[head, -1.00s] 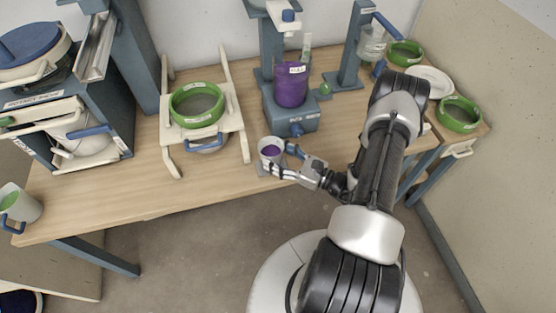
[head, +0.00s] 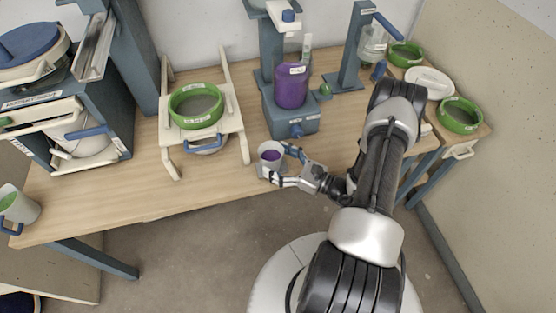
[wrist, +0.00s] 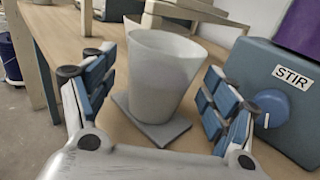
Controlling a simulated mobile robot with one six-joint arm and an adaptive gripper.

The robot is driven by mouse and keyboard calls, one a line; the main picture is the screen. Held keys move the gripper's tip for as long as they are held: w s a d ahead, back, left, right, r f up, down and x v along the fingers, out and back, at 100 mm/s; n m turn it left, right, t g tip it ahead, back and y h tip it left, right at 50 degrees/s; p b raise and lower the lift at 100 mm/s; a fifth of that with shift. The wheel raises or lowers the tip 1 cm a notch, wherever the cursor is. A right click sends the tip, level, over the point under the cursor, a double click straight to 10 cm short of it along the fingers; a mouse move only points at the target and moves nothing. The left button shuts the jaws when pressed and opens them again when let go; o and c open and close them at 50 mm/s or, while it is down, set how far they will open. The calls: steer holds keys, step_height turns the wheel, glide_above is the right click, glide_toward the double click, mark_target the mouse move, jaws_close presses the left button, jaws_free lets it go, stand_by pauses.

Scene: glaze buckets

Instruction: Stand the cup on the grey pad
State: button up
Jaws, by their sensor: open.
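The cup (head: 264,163) is pale grey-white with purple glaze inside and stands upright near the table's front edge. In the wrist view the cup (wrist: 162,75) stands on the thin square grey pad (wrist: 180,130), whose edges show around its base. My gripper (head: 277,163) is open around the cup. In the wrist view its blue-padded fingers stand to the left and right of the cup, with a visible gap on each side. The cup hides most of the pad.
A blue stirring machine (head: 280,123) with a purple container (head: 291,88) stands just behind the cup. A cream stand (head: 171,142) carrying a green-ringed sieve (head: 182,96) is to the left.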

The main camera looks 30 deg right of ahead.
steer(key=shift+d+r, duration=0.1)
steer(key=shift+r, duration=0.15)
steer(key=p+v, duration=0.2)
steer(key=v, duration=0.9)
steer(key=a+r+n+g+y, duration=0.1)
steer(key=a+r+n+g, duration=0.55)
steer(key=r+n, duration=0.2)
steer(key=a+r+n+g+y, duration=0.2)
steer(key=a+r+n+g, duration=0.5)
steer(key=r, duration=0.3)
steer(key=s+a+r+n+t+h, duration=0.1)
steer(key=s+a+r+n+h, duration=0.1)
steer(key=s+r+n+h, duration=0.2)
steer(key=s+a+r+n+t+h, duration=0.1)
steer(key=s+a+r+n+h, duration=0.2)
steer(key=r+n, duration=0.7)
steer(key=shift+s+a+r+n+h, duration=0.3)
steer(key=shift+s+h, duration=1)
steer(key=shift+h, duration=1.1)
